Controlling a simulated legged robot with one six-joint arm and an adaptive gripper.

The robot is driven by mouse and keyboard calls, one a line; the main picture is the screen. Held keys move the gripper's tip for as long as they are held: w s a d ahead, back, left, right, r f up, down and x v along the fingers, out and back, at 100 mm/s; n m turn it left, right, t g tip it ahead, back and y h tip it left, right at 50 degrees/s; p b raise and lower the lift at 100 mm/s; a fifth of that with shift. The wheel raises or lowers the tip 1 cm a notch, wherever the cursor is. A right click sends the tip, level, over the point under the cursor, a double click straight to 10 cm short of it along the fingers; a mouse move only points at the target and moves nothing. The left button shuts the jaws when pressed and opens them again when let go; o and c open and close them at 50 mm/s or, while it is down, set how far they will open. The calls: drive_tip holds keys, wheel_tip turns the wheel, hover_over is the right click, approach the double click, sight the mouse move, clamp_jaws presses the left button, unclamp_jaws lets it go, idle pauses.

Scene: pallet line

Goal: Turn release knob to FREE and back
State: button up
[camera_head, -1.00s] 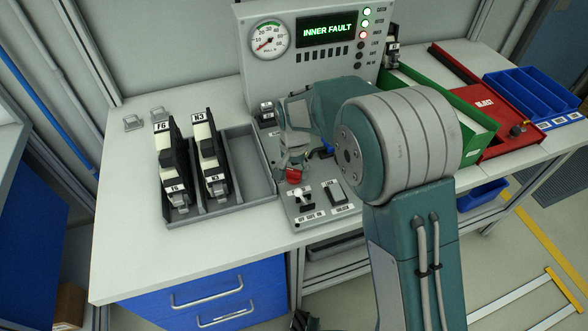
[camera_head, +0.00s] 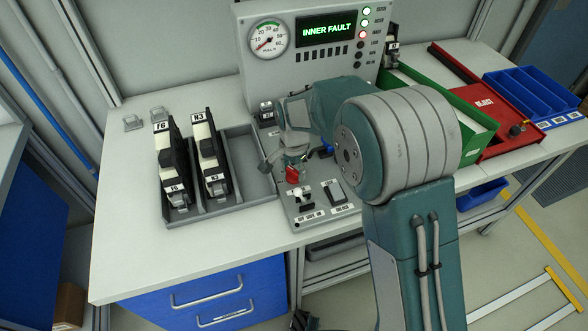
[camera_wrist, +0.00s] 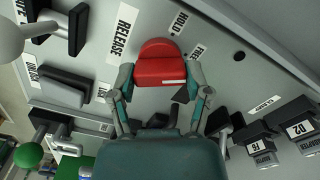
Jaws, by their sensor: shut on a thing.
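The red release knob (camera_wrist: 162,64) sits on a grey panel in the wrist view, beside labels reading RELEASE, HOLD and FREE. A white line shows on its near edge; I cannot tell which label it points to. My gripper (camera_wrist: 160,80) is shut on the knob, one finger at each side. In the head view the red knob (camera_head: 292,174) shows below my gripper (camera_head: 288,162), partly covered by the fingers. The console display (camera_head: 327,29) reads INNER FAULT in green.
A white-tipped lever (camera_head: 302,194) and a dark rocker switch (camera_head: 334,190) stand close in front of the knob. A grey tray (camera_head: 247,178) with labelled modules lies left. A green bin (camera_head: 470,137) and a red tray (camera_head: 500,118) lie right. The table's left front is clear.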

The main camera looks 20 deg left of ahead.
sight(293, 169)
drive_tip(key=shift+s+f, duration=0.1)
drive_tip(key=shift+s, duration=0.05)
drive_tip(key=o, duration=1.2)
drive_tip(key=shift+a, duration=0.1)
drive_tip(key=shift+c, duration=0.2)
drive_tip(key=shift+a, duration=0.1)
drive_tip(key=shift+r, duration=0.55)
wheel_tip(293, 169, up, 11)
drive_tip(key=shift+f, duration=0.1)
